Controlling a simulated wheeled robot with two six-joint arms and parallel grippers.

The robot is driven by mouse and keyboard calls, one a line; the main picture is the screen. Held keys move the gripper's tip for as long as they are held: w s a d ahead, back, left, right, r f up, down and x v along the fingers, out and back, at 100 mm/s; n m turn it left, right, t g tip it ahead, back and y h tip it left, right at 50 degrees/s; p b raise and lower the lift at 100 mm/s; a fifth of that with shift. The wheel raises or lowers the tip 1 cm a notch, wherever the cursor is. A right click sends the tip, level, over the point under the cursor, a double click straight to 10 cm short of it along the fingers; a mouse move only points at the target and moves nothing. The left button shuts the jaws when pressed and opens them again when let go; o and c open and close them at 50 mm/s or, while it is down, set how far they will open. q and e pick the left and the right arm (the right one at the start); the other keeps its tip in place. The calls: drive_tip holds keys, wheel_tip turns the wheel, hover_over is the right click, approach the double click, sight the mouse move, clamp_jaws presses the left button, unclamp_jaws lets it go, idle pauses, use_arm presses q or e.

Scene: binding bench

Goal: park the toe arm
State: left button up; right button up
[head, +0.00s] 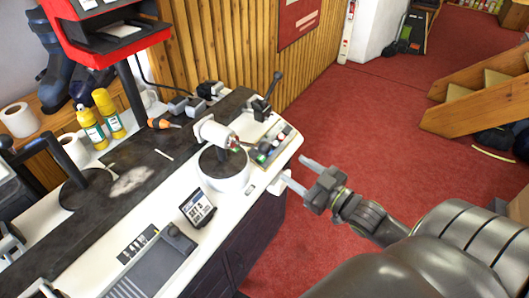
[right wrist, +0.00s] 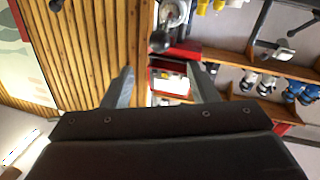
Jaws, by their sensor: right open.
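A dark lever with a ball knob (head: 268,90), probably the toe arm, stands tilted up on a black mount at the bench's far right end. A dark ball (right wrist: 158,41), which looks like its knob, shows beyond the fingers in the right wrist view. A white and grey head on a round white base (head: 222,170) stands nearer on the bench. My right gripper (head: 298,173) is open and empty, off the bench's right edge and apart from the lever. It also shows in the right wrist view (right wrist: 160,88). My left gripper is not in view.
The white bench (head: 190,262) carries a small display (head: 197,208), a tray of coloured knobs (head: 270,145), yellow bottles (head: 103,105) and a red stand (head: 95,45). A slatted wood wall (head: 225,45) stands behind. Red carpet (head: 350,120) lies open to the right.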

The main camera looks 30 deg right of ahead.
sight(269, 151)
drive_tip(key=w+b, duration=0.1)
drive_tip(key=w, duration=0.2)
drive_tip(key=w+a+b, duration=0.1)
drive_tip(key=w+b, duration=0.1)
drive_tip(key=w, duration=0.2)
drive_tip(key=w+a+b, duration=0.1)
drive_tip(key=w, duration=0.3)
drive_tip(key=shift+w+a, duration=0.1)
drive_tip(key=shift+w, duration=0.05)
drive_tip(key=shift+w+a, duration=0.1)
drive_tip(key=shift+w, duration=0.3)
clamp_jaws()
